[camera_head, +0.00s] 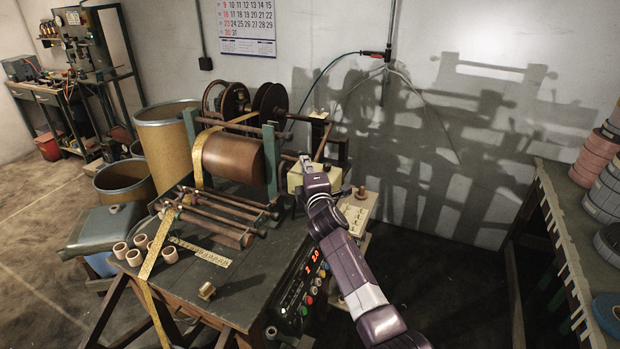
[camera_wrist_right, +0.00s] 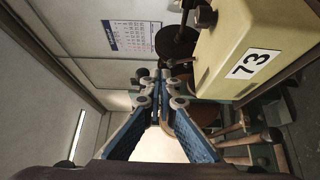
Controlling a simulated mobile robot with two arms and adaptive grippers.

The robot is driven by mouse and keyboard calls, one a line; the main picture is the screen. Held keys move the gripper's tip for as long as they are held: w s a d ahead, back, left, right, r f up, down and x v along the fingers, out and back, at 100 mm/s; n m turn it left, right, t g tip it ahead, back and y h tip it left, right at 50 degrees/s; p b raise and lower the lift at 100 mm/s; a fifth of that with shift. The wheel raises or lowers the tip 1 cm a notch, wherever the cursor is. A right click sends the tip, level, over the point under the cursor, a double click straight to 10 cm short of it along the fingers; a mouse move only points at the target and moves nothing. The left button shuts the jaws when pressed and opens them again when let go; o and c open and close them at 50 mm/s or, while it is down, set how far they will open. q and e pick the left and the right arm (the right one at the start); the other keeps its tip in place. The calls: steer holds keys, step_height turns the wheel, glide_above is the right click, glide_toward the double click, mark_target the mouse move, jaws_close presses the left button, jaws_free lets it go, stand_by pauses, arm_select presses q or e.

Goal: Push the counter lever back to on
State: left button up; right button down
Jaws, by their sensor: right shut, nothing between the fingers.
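The counter is a cream box (camera_head: 295,182) at the right end of the winding machine. In the right wrist view the cream box (camera_wrist_right: 250,45) carries a label reading 73. A dark knob (camera_wrist_right: 205,16) sits at the edge of the box there. A brown rod (camera_head: 324,141) slants up behind the box in the head view; I cannot tell which of these is the lever or its setting. My right gripper (camera_head: 305,160) is at the top of the box, and its fingertips (camera_wrist_right: 163,75) are shut and empty, beside the box. Contact is unclear. My left gripper is out of view.
A rack with tape rolls (camera_head: 595,158) stands at right.

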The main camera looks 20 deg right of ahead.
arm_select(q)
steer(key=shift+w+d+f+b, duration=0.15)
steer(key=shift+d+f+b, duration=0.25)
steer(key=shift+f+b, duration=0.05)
arm_select(e)
steer(key=r+v, duration=0.1)
steer(key=v, duration=0.7)
steer(key=shift+r, duration=0.2)
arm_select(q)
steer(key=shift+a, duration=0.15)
arm_select(e)
steer(key=shift+s, duration=0.2)
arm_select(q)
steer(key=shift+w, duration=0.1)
arm_select(e)
steer(key=shift+w, duration=0.1)
